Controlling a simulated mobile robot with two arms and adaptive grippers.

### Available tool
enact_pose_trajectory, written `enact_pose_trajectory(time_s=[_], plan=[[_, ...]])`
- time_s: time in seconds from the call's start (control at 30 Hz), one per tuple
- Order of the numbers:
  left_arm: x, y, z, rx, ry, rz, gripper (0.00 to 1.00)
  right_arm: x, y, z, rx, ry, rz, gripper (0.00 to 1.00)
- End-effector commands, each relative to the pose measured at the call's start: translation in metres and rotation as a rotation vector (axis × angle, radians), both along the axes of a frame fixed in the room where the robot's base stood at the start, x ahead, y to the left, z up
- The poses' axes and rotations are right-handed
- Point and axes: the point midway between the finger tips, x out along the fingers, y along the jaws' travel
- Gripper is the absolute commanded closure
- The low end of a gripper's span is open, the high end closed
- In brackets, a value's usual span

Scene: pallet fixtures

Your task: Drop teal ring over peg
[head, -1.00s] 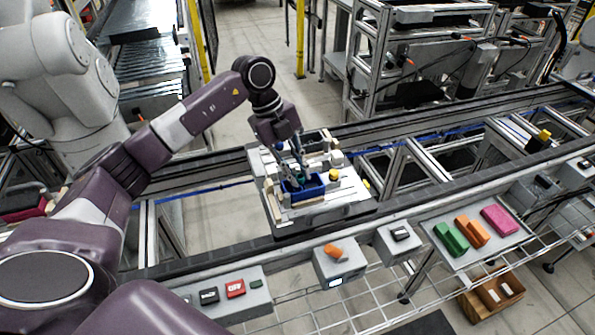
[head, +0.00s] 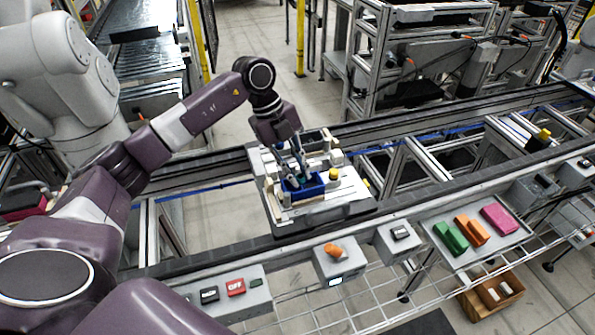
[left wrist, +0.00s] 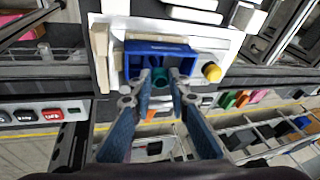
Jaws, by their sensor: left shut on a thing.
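The teal ring (left wrist: 160,79) sits between the fingertips of my left gripper (left wrist: 161,76) in the left wrist view, and the gripper is shut on it. The ring is at the blue bin (left wrist: 158,46), close to its near wall; whether it touches the bin floor I cannot tell. In the head view my left gripper (head: 299,175) reaches down into the blue bin (head: 305,190) on the grey pallet fixture (head: 325,210), and the fingers mostly hide the ring. I cannot make out a peg clearly. My right gripper is not in view.
A yellow knob (left wrist: 212,72) stands right of the bin on the fixture, and a beige block (left wrist: 101,55) left of it. The pallet rests on conveyor rails. A tray with green, orange and pink pieces (head: 499,219) and button boxes (head: 235,288) line the front.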

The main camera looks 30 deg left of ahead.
Motion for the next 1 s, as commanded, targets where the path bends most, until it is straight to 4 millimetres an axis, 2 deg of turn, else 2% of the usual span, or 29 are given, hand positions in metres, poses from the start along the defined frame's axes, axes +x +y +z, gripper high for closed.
enact_pose_trajectory(time_s=[0.6,0.9,0.93,1.0], plan=[[0.0,0.0,-0.013,0.0,0.0,0.001,0.96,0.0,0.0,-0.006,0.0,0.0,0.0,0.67],[0.0,0.0,-0.013,0.0,0.0,0.0,0.96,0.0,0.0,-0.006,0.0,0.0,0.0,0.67],[0.0,0.0,-0.013,0.0,0.0,0.0,0.81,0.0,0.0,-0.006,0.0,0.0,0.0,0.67],[0.0,0.0,-0.013,0.0,0.0,0.0,0.78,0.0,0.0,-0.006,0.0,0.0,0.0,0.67]])
